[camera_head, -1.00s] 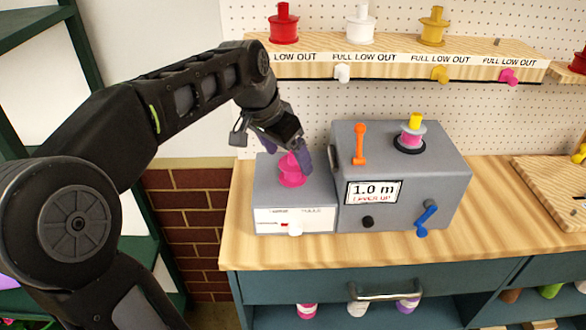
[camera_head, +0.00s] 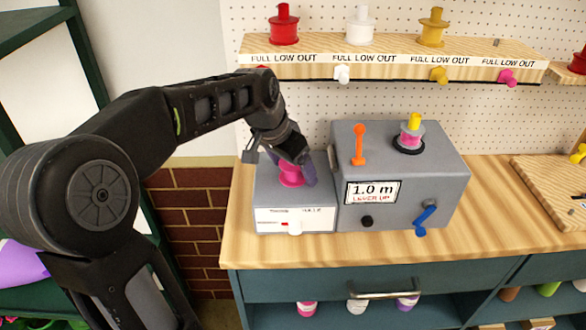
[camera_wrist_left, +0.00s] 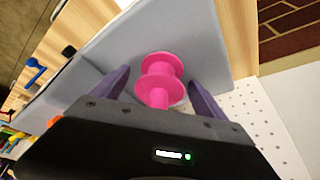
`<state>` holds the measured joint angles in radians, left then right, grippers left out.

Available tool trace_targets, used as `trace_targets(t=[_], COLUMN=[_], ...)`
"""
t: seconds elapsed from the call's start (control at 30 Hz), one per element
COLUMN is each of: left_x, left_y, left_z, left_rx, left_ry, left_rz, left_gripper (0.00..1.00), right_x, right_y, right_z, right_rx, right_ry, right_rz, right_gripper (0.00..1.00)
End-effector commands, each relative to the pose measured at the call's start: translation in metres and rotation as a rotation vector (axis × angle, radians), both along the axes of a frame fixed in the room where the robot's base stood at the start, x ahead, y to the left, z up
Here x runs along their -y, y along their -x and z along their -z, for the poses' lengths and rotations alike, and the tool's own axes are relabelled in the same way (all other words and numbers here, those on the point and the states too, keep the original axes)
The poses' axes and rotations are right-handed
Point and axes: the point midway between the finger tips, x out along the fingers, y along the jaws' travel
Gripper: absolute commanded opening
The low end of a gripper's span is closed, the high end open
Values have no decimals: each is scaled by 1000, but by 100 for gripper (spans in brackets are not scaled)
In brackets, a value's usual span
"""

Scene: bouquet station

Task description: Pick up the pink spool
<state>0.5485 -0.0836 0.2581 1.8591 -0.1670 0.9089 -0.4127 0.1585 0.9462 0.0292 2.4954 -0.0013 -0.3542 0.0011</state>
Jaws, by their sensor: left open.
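The pink spool (camera_head: 291,173) stands upright on top of the smaller grey box (camera_head: 265,195) at the left of the bench. It also shows in the left wrist view (camera_wrist_left: 160,76), flanges and post visible. My left gripper (camera_head: 301,178) is open with its purple fingers on either side of the spool. In the wrist view the two fingers (camera_wrist_left: 160,88) stand apart from the spool, with a gap on each side. My right gripper is in neither view.
A larger grey box (camera_head: 400,165) with an orange lever, a blue crank and a pink-and-yellow spool on top stands close on the right. A shelf (camera_head: 390,66) with red, white and yellow spools hangs behind. Bare bench (camera_head: 490,210) lies right of the boxes.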

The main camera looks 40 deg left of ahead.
Motion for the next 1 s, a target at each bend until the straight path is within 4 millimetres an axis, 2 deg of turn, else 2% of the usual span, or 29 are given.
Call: trace_targets(t=[0.17,1.0], left_x=[0,0], left_y=[0,0], left_z=[0,0], left_rx=[0,0], left_ry=[0,0], left_rz=[0,0], left_gripper=[84,16], right_x=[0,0], right_y=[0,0], right_z=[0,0], right_rx=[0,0], right_ry=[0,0], right_rz=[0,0], right_gripper=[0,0])
